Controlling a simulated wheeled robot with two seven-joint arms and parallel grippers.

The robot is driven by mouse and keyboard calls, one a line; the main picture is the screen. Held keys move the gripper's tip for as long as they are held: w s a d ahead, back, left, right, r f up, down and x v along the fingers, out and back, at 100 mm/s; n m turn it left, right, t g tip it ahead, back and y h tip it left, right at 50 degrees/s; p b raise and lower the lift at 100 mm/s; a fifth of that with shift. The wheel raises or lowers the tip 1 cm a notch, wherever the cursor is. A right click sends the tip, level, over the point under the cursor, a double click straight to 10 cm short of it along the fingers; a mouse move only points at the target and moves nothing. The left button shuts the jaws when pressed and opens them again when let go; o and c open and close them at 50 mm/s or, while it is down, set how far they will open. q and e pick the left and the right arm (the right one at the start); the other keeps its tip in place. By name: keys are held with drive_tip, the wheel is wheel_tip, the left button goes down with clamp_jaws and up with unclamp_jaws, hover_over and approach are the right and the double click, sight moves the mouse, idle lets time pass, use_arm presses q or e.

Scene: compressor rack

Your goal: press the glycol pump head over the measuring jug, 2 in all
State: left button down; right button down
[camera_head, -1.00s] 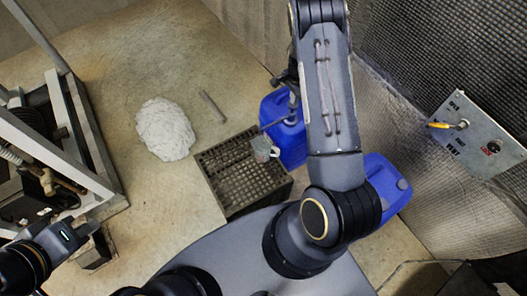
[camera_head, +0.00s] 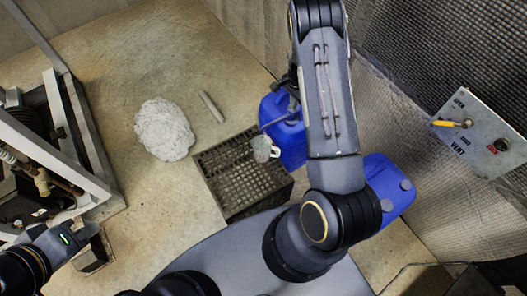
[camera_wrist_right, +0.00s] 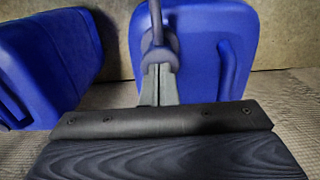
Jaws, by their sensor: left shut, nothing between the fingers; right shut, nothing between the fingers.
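The blue glycol container (camera_head: 291,142) stands beside the dark crate, partly behind my right arm. Its grey pump head (camera_wrist_right: 160,52) shows in the right wrist view, with a thin spout running up the picture. In the head view the spout (camera_head: 274,122) points left toward the measuring jug (camera_head: 261,149), a small clear jug on the crate. My right gripper (camera_wrist_right: 157,86) is shut and empty, its tips at the pump head; whether they touch it I cannot tell. My left gripper (camera_head: 98,246) is shut and empty at the lower left, far from the pump.
The dark slotted crate (camera_head: 222,180) bears the jug. A second blue container (camera_head: 392,190) stands to the right, behind my arm. A valve panel (camera_head: 482,135) is at the right. A white rag (camera_head: 164,130) and a short rod (camera_head: 211,106) lie on the floor. A metal rack frame (camera_head: 75,130) stands left.

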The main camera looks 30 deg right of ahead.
drive_tip(key=shift+r, duration=0.15)
drive_tip(key=shift+r+p, duration=1.8)
drive_tip(key=shift+r, duration=0.65)
drive_tip(key=shift+f, duration=0.2)
drive_tip(key=shift+f+b, duration=2.1)
drive_tip(key=shift+f, duration=0.35)
drive_tip(key=shift+r, duration=0.1)
drive_tip(key=shift+r+p, duration=1.8)
drive_tip(key=shift+r, duration=0.75)
drive_tip(key=shift+r, duration=0.1)
